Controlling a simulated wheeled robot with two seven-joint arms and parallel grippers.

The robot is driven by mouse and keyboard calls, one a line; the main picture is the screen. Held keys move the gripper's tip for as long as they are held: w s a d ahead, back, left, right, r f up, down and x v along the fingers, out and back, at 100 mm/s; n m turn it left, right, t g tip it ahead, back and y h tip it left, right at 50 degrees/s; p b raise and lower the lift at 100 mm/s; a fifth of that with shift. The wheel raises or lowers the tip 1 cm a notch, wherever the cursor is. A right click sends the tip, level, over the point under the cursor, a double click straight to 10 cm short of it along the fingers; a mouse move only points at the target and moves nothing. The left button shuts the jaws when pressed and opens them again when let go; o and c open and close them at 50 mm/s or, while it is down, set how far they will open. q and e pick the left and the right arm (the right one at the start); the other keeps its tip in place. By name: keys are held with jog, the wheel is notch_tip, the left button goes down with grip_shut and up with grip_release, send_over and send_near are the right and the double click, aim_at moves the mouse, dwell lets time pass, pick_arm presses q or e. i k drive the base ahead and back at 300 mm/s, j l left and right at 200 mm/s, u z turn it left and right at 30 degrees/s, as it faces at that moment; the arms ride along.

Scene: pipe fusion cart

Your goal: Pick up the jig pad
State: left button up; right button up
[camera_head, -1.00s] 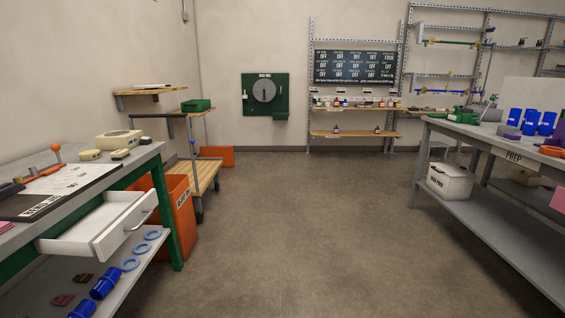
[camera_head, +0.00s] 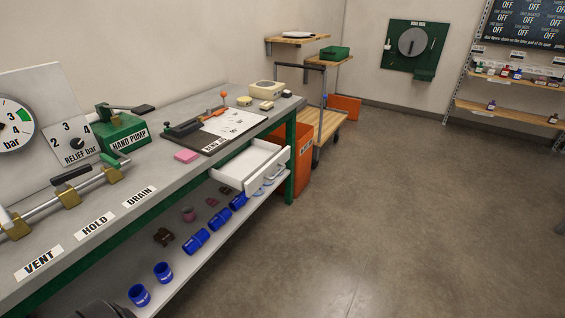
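No thing in view is labelled as the jig pad, so I cannot tell for certain which it is. A small flat pink pad (camera_head: 186,156) lies on the grey bench top, left of a dark board (camera_head: 212,141). Neither of my grippers shows in the head view.
The green-framed bench (camera_head: 160,188) has an open white drawer (camera_head: 243,169) jutting out. A green hand pump (camera_head: 124,135) and a clamped pipe rig (camera_head: 70,198) stand on it. Blue fittings (camera_head: 195,242) lie on its lower shelf. An orange bin (camera_head: 303,160) stands beyond. The floor right is clear.

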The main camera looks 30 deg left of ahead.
aim_at(266, 106)
jog(key=u, duration=1.1)
jog(key=i+l+u, duration=0.1)
jog(key=i+l, duration=0.9)
